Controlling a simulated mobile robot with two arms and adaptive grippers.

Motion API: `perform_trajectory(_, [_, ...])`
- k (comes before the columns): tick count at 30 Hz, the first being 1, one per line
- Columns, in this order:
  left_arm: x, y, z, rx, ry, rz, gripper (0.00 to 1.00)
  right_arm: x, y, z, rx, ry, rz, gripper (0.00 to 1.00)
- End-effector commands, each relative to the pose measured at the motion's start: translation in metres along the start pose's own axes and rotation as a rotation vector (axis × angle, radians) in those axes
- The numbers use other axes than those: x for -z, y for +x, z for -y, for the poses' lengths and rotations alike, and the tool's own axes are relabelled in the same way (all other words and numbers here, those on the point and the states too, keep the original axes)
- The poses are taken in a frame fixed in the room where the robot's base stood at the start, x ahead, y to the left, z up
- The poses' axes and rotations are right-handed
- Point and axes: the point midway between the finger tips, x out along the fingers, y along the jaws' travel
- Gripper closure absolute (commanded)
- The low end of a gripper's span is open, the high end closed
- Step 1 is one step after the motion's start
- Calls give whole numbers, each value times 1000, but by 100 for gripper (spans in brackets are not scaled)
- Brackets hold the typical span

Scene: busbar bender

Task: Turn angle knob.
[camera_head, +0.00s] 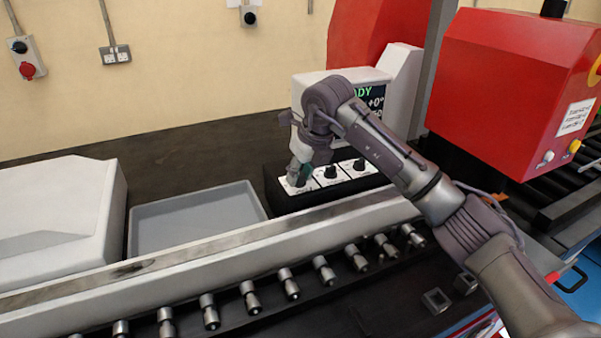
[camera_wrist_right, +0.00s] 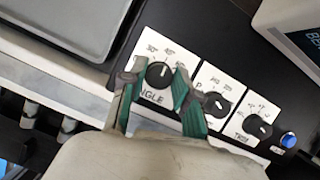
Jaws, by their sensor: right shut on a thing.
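The angle knob (camera_wrist_right: 159,74) is a round black knob with a white pointer line, on a white plate marked "ANGLE" in the right wrist view. My right gripper (camera_wrist_right: 155,80) has its green-padded fingers on both sides of this knob and is shut on it. In the head view my right gripper (camera_head: 300,174) reaches down onto the leftmost plate of the black control box (camera_head: 295,203) and hides most of the knob. My left gripper is not in view.
Two more black knobs, the middle one (camera_wrist_right: 216,104) and the trim knob (camera_wrist_right: 258,127), sit close beside it, with a blue button (camera_wrist_right: 288,139) beyond. A grey tray (camera_head: 195,216) lies left of the box. A display (camera_head: 376,100) stands behind my arm. A roller row runs in front.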

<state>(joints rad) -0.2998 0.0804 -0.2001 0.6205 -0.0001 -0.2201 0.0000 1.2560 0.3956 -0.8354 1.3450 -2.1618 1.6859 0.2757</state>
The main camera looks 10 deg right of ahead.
Motion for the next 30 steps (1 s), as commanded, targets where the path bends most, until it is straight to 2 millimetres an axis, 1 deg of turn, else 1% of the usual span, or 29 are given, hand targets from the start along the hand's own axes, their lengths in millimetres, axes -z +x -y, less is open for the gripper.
perform_trajectory(5, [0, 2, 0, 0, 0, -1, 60, 0, 0, 2, -33, -82, 1, 100])
perform_trajectory(14, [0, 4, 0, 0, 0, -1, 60, -2, -1, 4, -133, -324, 2, 100])
perform_trajectory(30, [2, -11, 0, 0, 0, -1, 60, -4, -2, 4, -331, -796, 2, 100])
